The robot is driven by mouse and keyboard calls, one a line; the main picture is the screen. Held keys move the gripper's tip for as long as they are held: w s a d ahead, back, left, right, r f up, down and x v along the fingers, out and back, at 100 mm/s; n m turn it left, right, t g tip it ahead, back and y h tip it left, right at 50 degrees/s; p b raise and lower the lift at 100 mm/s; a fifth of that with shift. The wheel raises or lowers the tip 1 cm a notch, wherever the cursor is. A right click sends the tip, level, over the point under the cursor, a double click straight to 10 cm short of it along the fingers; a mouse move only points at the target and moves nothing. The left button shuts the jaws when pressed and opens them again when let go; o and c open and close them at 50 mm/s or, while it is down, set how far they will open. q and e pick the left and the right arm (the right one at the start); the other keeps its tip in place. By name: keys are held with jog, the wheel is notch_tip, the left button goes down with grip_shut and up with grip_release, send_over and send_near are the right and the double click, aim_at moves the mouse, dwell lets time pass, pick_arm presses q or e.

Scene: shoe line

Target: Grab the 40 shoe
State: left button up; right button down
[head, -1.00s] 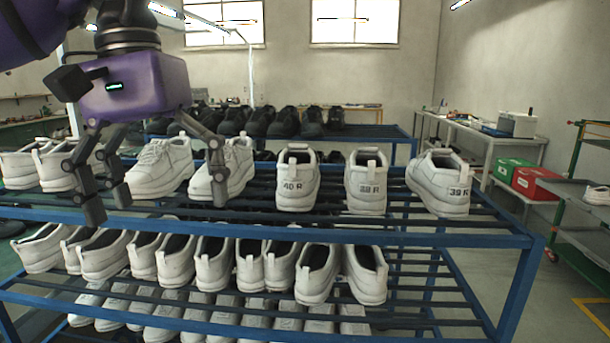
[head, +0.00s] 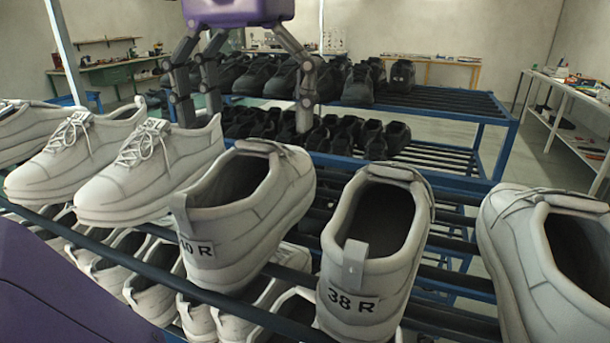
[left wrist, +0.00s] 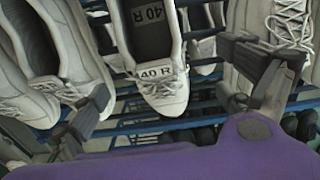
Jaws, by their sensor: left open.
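The white 40 shoe (head: 255,222) stands on the top rack shelf, its heel label "40 R" facing me in the head view. In the left wrist view the 40 shoe (left wrist: 167,50) shows "40 R" labels and lies between the spread fingers, with laces towards the palm. My left gripper (head: 245,118) is open and empty, fingers pointing down at the far, toe side of that shoe. In the left wrist view the left gripper (left wrist: 162,85) does not touch it visibly. My right gripper is not in view.
A white 38 R shoe (head: 380,235) stands close right of it, and another white shoe (head: 545,260) farther right. A white laced shoe (head: 160,165) is close on the left. More white shoes fill the shelf below. Black shoes (head: 358,85) stand on a rack behind.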

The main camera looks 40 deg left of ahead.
aim_at(261, 181)
pick_arm(q)
jog(key=shift+w+f, duration=0.1)
jog(key=shift+w, duration=0.15)
jog(key=f+p, duration=0.1)
jog(key=f, duration=0.6)
jog(key=shift+d+f, duration=0.2)
jog(key=c, duration=1.5)
